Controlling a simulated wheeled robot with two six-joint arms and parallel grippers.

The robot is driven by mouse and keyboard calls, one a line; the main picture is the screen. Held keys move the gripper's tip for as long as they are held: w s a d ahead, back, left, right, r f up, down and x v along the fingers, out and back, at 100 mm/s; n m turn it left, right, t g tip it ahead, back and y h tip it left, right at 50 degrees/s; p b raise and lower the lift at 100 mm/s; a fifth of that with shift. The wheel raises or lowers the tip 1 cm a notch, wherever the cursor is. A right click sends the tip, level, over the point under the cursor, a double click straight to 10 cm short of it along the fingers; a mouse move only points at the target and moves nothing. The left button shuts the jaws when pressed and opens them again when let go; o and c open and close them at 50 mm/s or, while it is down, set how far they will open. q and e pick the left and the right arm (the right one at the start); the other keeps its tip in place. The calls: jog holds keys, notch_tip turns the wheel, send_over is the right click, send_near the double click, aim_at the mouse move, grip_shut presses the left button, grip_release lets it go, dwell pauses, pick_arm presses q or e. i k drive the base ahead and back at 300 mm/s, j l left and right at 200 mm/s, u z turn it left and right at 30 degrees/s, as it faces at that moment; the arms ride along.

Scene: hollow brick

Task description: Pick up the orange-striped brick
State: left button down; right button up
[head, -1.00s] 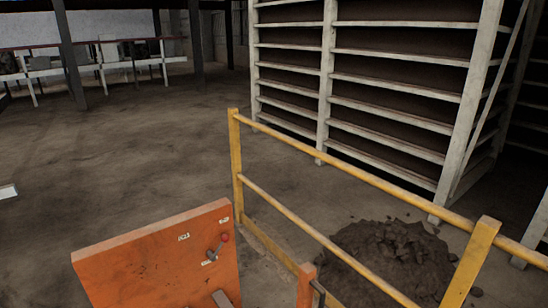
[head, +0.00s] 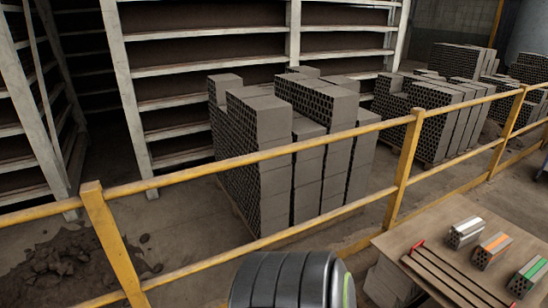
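The orange-striped brick (head: 491,250) is a small grey hollow brick with an orange band on top. It lies on a wooden table (head: 420,236) at the lower right of the head view, between a white-striped brick (head: 465,232) and a green-striped brick (head: 528,275). A dark rounded, ribbed part, probably mine, shows at the bottom middle, left of the table. Neither of my grippers is in view.
A yellow railing (head: 408,155) runs across the view behind the table. Stacks of grey hollow bricks (head: 262,150) and white shelving (head: 122,85) stand beyond it. A rack with red ends (head: 455,276) lies on the table in front of the bricks.

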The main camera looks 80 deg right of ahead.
aim_at(488, 252)
jog(key=k+l+z, duration=0.1)
jog(key=z, duration=4.1)
jog(key=i+z, duration=0.35)
jog(key=i+j+z, duration=0.15)
jog(key=i+z, duration=0.2)
jog(key=i, duration=0.2)
jog(key=i+j+z, duration=0.2)
jog(key=i+z, duration=0.2)
